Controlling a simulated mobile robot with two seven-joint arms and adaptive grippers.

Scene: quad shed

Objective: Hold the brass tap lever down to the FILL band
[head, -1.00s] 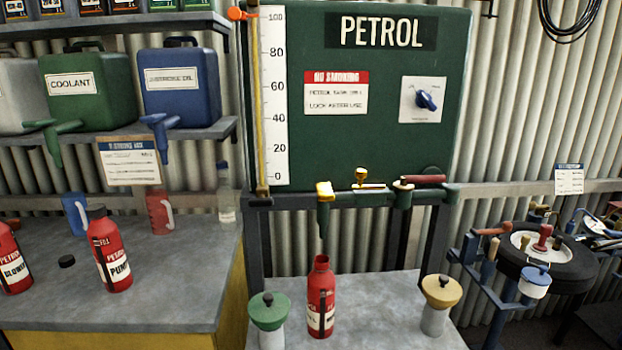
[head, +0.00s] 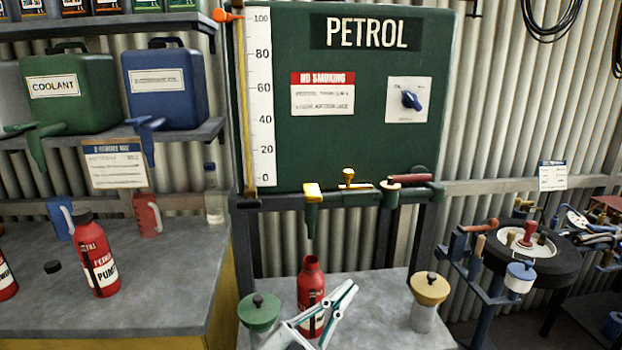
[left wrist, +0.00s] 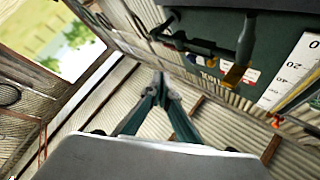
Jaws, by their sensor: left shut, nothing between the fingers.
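A green tap pipe (head: 357,198) runs under the green PETROL tank (head: 370,130). A yellow brass lever piece (head: 312,191) sits at its left end above the down-pointing spout, and a small brass fitting (head: 348,177) stands to its right. The brass piece also shows in the left wrist view (left wrist: 236,74). No FILL band can be read. My left gripper (head: 351,287) is shut and empty, below the tap and apart from it, in front of an open red bottle (head: 311,275) under the spout. Its fingertips meet in the left wrist view (left wrist: 158,78). My right gripper is not in view.
A green-topped container (head: 259,311) and a yellow-topped one (head: 428,290) flank the bottle on the grey stand (head: 385,300). A red-handled lever (head: 408,181) sits on the pipe's right. A bench (head: 165,270) with red bottles is at left, a wheel (head: 560,250) at right.

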